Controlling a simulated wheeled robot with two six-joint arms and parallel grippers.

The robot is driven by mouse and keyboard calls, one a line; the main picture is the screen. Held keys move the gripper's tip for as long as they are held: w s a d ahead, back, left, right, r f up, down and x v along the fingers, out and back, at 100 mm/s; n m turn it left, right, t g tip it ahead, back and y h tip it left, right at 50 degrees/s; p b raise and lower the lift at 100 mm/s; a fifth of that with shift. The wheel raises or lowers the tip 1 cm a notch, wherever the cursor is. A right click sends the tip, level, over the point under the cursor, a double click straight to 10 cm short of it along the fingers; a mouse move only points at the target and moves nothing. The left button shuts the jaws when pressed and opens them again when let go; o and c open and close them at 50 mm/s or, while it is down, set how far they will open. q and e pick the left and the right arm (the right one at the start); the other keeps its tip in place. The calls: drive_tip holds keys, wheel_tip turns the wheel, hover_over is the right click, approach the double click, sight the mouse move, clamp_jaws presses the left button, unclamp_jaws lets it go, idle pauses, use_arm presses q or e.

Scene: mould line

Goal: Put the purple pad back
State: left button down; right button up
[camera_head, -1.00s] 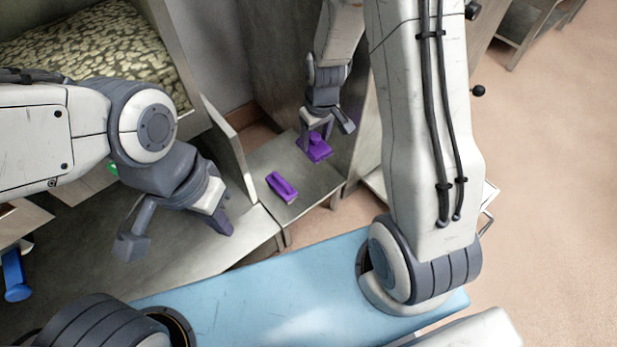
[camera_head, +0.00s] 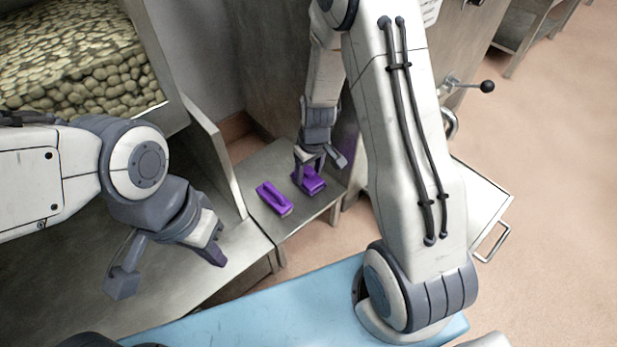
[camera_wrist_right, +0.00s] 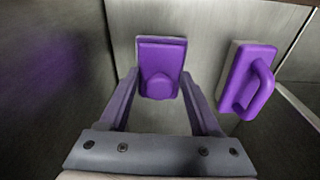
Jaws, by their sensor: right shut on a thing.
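A purple pad (camera_head: 312,182) with a rounded grip on top is at the right end of a small grey metal shelf. My right gripper (camera_head: 309,167) comes from above and is shut on it. In the right wrist view the pad (camera_wrist_right: 160,55) shows between the two fingers, its grip between the fingertips. Whether its underside touches the shelf I cannot tell. A second purple piece with a loop handle (camera_head: 274,199) lies on the shelf to the left, apart from the pad; it also shows in the right wrist view (camera_wrist_right: 248,80). My left gripper (camera_head: 166,266) is open and empty.
The grey shelf (camera_head: 262,160) stands by a metal wall at the back. A bin of pale lumpy pieces (camera_head: 100,85) is at the upper left. A light blue surface (camera_head: 250,310) is in front. A lever with a black knob (camera_head: 487,86) sticks out at the right.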

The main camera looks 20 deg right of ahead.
drive_tip(key=shift+f, duration=0.1)
drive_tip(key=shift+f, duration=0.15)
drive_tip(key=o, duration=1.2)
